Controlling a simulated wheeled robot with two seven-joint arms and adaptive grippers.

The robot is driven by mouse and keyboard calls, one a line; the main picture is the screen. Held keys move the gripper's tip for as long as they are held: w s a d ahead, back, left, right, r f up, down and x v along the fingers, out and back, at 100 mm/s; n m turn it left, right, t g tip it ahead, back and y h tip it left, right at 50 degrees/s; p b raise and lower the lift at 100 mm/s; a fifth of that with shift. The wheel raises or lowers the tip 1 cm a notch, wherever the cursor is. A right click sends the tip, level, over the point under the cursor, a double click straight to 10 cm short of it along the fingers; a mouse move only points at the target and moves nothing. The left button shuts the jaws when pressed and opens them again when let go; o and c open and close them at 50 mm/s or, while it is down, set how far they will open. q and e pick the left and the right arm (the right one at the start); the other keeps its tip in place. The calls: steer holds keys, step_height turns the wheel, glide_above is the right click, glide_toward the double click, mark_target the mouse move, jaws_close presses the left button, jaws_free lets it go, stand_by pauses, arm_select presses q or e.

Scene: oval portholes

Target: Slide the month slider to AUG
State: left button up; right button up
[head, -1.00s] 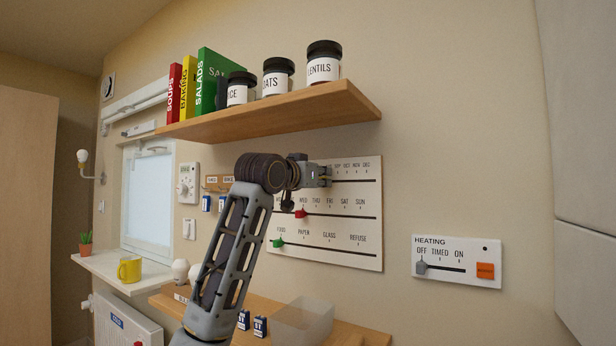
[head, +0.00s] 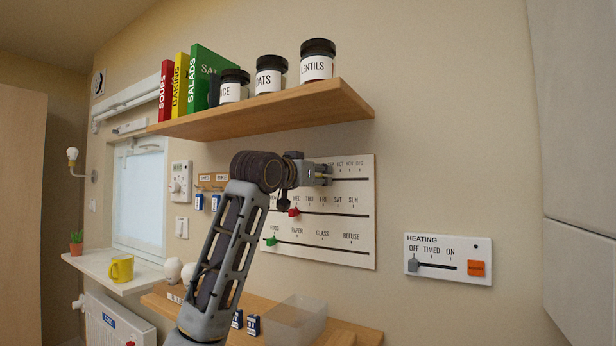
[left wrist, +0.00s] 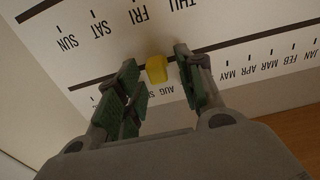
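The white board (head: 330,262) on the wall has three slider tracks. The top one is the month track (head: 352,179). Its yellow knob (left wrist: 156,69) shows in the left wrist view, where the lettering is upside down. The knob is close to the AUG label (left wrist: 165,88); I cannot tell whether it is exactly aligned. My left gripper (head: 328,173) is at the month track and hides the knob in the head view. In the left wrist view its green-padded fingers (left wrist: 157,64) are apart, one on each side of the knob. Contact is unclear. My right gripper is not in view.
Below the month track are a red weekday knob (head: 293,212) and a green knob (head: 271,240). A wooden shelf (head: 300,102) with jars and books juts out above the board. A heating panel (head: 448,258) is to the right. A clear bin (head: 297,320) stands below.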

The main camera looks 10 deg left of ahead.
arm_select(q)
steer(key=shift+s, duration=0.1)
steer(key=v, duration=1.1)
steer(key=shift+s+a, duration=0.15)
steer(key=shift+s, duration=0.15)
steer(key=shift+f, duration=0.15)
stand_by(0.4)
